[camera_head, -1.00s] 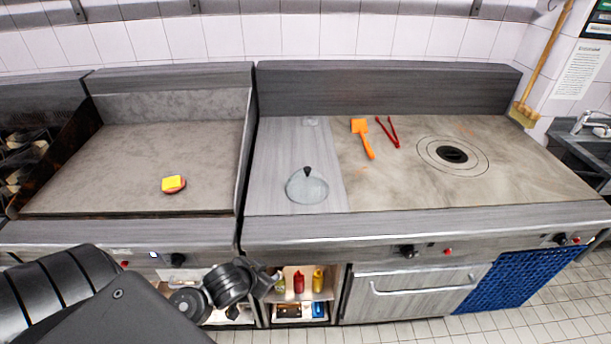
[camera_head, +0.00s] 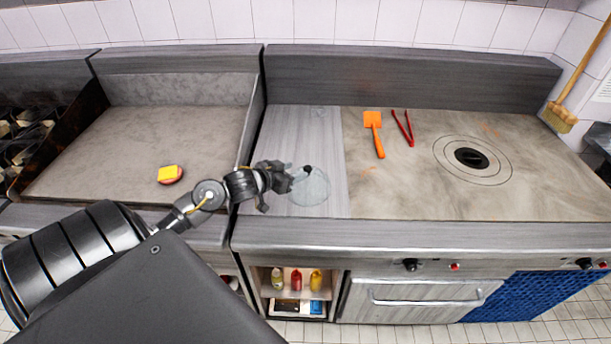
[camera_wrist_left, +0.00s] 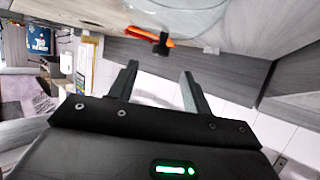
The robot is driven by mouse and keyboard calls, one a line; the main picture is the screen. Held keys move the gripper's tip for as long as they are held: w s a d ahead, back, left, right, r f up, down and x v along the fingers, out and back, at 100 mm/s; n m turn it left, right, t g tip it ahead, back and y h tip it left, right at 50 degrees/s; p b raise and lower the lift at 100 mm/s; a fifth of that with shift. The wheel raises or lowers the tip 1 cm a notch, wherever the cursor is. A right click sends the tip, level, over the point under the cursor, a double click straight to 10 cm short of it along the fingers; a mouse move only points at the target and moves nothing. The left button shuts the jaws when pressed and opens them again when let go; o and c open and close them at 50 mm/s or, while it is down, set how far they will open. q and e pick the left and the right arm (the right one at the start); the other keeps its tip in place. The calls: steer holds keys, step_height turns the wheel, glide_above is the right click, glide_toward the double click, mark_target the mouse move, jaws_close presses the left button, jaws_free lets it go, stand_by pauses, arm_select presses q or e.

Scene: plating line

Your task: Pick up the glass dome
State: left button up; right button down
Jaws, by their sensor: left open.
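The clear glass dome (camera_head: 312,190) with a black knob stands on the bare metal counter (camera_head: 280,130) between the griddle and the hot plate. In the left wrist view the dome (camera_wrist_left: 190,18) shows at the top, its black knob (camera_wrist_left: 161,45) beyond the fingertips. My left gripper (camera_head: 284,189) is just left of the dome at about knob height. In the left wrist view my left gripper (camera_wrist_left: 158,72) has its two fingers spread with nothing between them. Whether a finger touches the dome cannot be told. My right gripper is not in view.
On the left griddle lies a patty with yellow cheese (camera_head: 170,174). An orange spatula (camera_head: 375,130) and red tongs (camera_head: 402,127) lie behind and right of the dome. Sauce bottles (camera_head: 296,279) stand on a shelf below. The front right of the plate is clear.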

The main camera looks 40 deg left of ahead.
mark_target(306, 168)
arm_select(q)
steer(key=x, duration=0.2)
steer(key=shift+w+f, duration=0.2)
steer(key=shift+f, duration=0.05)
steer(key=shift+s, duration=0.1)
steer(key=shift+w+p, duration=0.2)
steer(key=shift+p, duration=0.15)
steer(key=p+x, duration=0.1)
steer(key=x, duration=0.3)
steer(key=shift+s, duration=0.1)
steer(key=shift+w+f, duration=0.25)
steer(key=shift+w, duration=0.1)
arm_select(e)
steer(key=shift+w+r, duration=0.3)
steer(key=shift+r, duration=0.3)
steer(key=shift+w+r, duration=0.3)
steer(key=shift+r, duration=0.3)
arm_select(q)
steer(key=shift+s, duration=0.1)
jaws_close()
